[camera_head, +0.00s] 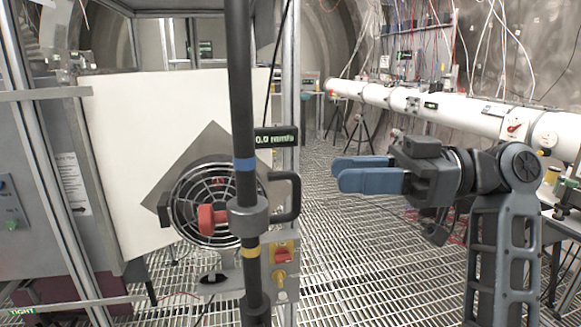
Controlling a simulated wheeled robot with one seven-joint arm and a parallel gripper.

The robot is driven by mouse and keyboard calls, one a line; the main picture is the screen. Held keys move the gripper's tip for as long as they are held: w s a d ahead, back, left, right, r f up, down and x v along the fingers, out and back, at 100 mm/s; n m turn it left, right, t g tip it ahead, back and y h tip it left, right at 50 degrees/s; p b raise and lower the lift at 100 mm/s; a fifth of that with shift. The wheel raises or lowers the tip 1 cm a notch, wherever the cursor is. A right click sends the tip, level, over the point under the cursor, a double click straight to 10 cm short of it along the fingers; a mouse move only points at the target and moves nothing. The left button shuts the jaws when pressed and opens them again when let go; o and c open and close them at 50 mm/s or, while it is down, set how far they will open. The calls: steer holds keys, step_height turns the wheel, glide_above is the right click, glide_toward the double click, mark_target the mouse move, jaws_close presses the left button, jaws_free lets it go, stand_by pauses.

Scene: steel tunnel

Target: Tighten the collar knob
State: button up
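A dark grey collar (248,216) sits around a black vertical pole (241,90) left of centre. Its red knob (212,219) sticks out to the left, in front of a round wire fan guard (195,190). A black D-shaped handle (293,197) is on the collar's right side. Blue tape (245,164) marks the pole above the collar and yellow tape (250,252) below it. My gripper (335,174), with blue fingers pointing left, is in the air to the right of the handle, apart from it. The near finger overlaps the far one, so the gap is unclear.
A small display (276,138) reading about 0.0 mm/s is behind the pole. A box with red and yellow switches (281,262) is below the collar. A white panel (130,130) stands behind at left. A white pipe (455,108) runs along the right. A green TIGHT label (22,311) is at lower left.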

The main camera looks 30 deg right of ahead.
mark_target(297, 174)
steer(key=shift+p+x, duration=0.7)
steer(key=shift+x, duration=3.15)
jaws_close()
